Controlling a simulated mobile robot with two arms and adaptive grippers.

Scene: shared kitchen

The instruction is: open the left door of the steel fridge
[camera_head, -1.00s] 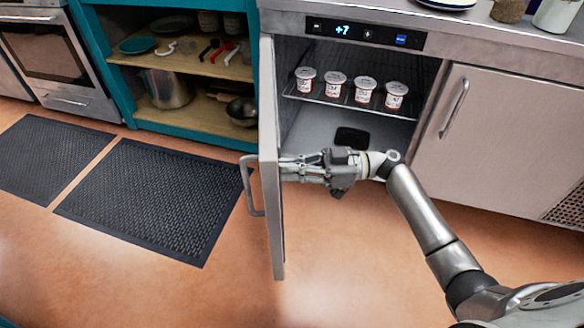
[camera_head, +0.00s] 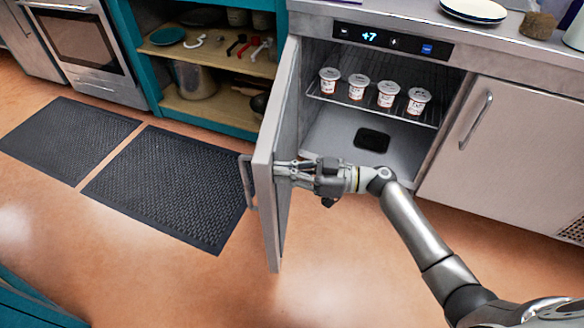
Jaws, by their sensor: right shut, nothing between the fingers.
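The steel fridge (camera_head: 384,20) has its left door (camera_head: 263,190) swung wide open, standing out from the front toward me at the left of the opening. The door's bar handle (camera_head: 247,182) is on its outer face, on the left. My right gripper (camera_head: 280,170) is shut with nothing held. It is on the inner side of the door, with its fingertips at or against the inner face; exact contact is hard to tell. The fridge's right door (camera_head: 515,150) is closed, with its own handle (camera_head: 476,120). My left gripper is not in view.
Several white cups (camera_head: 388,93) stand on the wire shelf, above a black item (camera_head: 372,140) on the fridge floor. Black mats (camera_head: 165,185) lie left of the door. Teal open shelving (camera_head: 138,60) and an oven (camera_head: 85,45) stand behind. Orange floor before the fridge is clear.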

